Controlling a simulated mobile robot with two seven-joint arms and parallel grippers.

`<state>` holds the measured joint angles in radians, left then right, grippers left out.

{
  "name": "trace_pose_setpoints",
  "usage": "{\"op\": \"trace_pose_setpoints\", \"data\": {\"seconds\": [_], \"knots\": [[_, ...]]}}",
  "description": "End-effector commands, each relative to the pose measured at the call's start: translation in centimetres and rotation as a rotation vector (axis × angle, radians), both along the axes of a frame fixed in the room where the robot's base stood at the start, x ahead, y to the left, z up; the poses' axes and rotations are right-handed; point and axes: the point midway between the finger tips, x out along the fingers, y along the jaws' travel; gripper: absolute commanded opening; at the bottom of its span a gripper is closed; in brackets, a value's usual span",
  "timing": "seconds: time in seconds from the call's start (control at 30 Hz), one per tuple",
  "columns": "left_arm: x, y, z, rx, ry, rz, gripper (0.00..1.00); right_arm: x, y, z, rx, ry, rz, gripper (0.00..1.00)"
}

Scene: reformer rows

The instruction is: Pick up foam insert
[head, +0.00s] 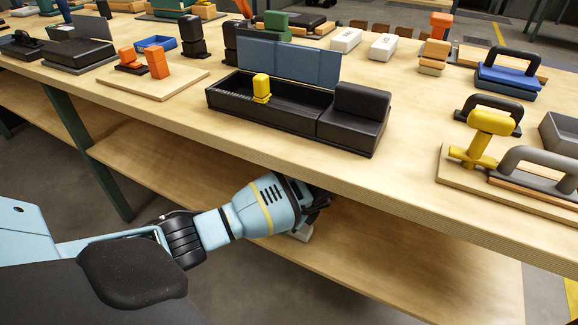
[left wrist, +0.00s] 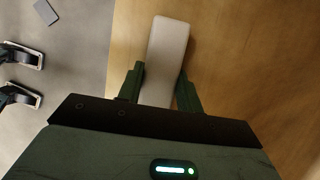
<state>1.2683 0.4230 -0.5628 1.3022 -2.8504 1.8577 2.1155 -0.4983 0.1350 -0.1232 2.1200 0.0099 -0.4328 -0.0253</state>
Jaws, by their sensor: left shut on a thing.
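A pale, off-white block with rounded edges, which looks like the foam insert (left wrist: 167,52), is between the fingers of my left gripper (left wrist: 160,88) in the left wrist view. The fingers touch its two long sides, and its near end is hidden by the gripper body. In the head view my left gripper (head: 312,208) is at the lower wooden shelf, under the front edge of the tabletop. A small pale part of the foam insert (head: 301,233) shows just below it. I cannot tell whether the block touches the shelf. My right gripper is in neither view.
The tabletop's front edge (head: 330,176) overhangs my left arm. Above it stands an open black case (head: 262,112) with a yellow piece (head: 261,88). A yellow-handled tool (head: 487,140) sits at the right. The lower shelf (head: 400,262) is bare to the right.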

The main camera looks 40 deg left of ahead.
Motion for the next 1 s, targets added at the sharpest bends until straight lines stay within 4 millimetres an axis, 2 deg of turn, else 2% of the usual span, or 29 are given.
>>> {"op": "trace_pose_setpoints", "data": {"seconds": [0.2, 0.37, 0.7, 0.8, 1.0], "knots": [[0.1, 0.1, 3.3, 0.002, -0.005, -0.001, 0.14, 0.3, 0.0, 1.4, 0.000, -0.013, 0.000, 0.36], [-3.1, -0.6, 3.3, 0.001, 0.000, -0.003, 0.14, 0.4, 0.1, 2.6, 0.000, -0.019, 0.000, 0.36], [-11.2, -2.4, 4.0, 0.001, 0.000, -0.002, 0.14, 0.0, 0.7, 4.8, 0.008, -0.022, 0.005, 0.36], [-13.0, -2.8, 4.0, 0.000, 0.000, -0.002, 0.14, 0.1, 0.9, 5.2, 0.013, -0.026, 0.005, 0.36], [-15.1, -3.2, 4.1, 0.001, 0.001, -0.001, 0.14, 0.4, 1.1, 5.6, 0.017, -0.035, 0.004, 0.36]]}}
